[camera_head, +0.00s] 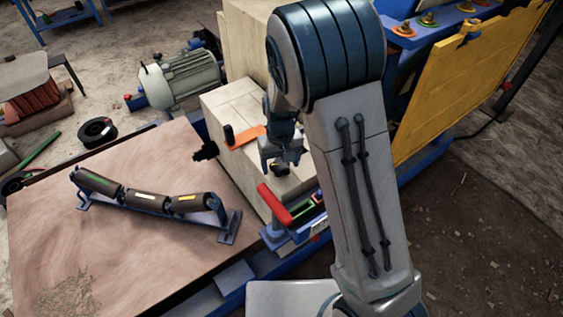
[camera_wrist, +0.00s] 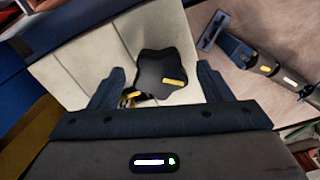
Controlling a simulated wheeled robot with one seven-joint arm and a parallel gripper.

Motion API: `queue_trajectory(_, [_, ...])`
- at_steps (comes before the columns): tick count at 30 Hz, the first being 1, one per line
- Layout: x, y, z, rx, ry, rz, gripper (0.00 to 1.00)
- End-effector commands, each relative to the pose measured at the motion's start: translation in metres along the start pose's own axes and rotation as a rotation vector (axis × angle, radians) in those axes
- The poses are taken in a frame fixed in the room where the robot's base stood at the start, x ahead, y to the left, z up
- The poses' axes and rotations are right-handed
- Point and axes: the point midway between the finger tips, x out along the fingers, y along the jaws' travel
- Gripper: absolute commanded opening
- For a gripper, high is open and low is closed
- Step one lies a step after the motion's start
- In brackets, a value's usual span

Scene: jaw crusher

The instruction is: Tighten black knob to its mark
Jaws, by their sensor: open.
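The black knob (camera_wrist: 155,68) is star-shaped with rounded lobes and sits on a pale panelled face in the wrist view. A yellow stripe (camera_wrist: 174,82) lies on its right lobe. A second yellow mark (camera_wrist: 131,97) shows at its lower left, partly hidden beside the left finger. The two yellow marks are not in line. My gripper (camera_wrist: 160,67) is open, with one finger on each side of the knob and gaps visible beside it. In the head view my gripper (camera_head: 281,160) is over the knob (camera_head: 281,170), which it partly covers.
A red handle (camera_head: 273,203) is just below the knob in the head view. An orange plate (camera_head: 246,137) with a black upright grip (camera_head: 229,136) is to its left. A roller set (camera_head: 145,200) lies on the brown table (camera_head: 120,265). A yellow panel (camera_head: 470,80) stands at right.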

Motion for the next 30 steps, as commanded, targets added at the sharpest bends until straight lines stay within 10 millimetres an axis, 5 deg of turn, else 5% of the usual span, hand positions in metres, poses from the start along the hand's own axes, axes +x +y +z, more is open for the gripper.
queue_trajectory(4, [-0.0001, 0.0, 0.0001, 0.0, 0.0, 0.0, 0.72])
queue_trajectory(9, [-0.0002, 0.0001, 0.0001, 0.0, 0.0, 0.0, 0.28])
queue_trajectory(20, [-0.001, 0.0015, 0.0002, 0.038, -0.001, 0.001, 0.27])
queue_trajectory(30, [-0.0025, 0.0006, 0.0001, 0.254, -0.001, 0.001, 0.27])
